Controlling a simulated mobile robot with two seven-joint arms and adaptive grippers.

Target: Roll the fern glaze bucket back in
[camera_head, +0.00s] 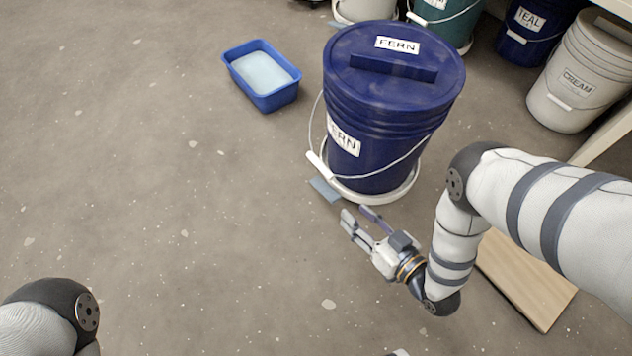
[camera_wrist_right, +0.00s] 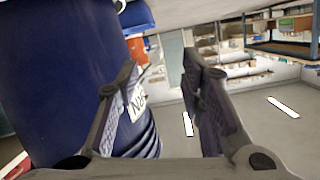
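The fern glaze bucket (camera_head: 385,110) is dark blue with a lidded top, FERN labels and a wire handle with a white grip. It stands upright on a white round dolly (camera_head: 397,192), with a grey-blue tab (camera_head: 325,190) at its near left edge. My right gripper (camera_head: 361,216) is open and empty, low in front of the dolly and apart from the bucket. In the right wrist view the open fingers (camera_wrist_right: 160,85) show with the bucket (camera_wrist_right: 55,70) large behind the left one. My left gripper is out of view; only my left arm shows at the lower left.
A blue tub (camera_head: 262,75) with pale contents sits left of the bucket. Teal (camera_head: 525,22) and cream (camera_head: 580,75) buckets and others stand at the back under a shelf or table edge. A wooden board (camera_head: 525,283) lies at the right. The left floor is clear.

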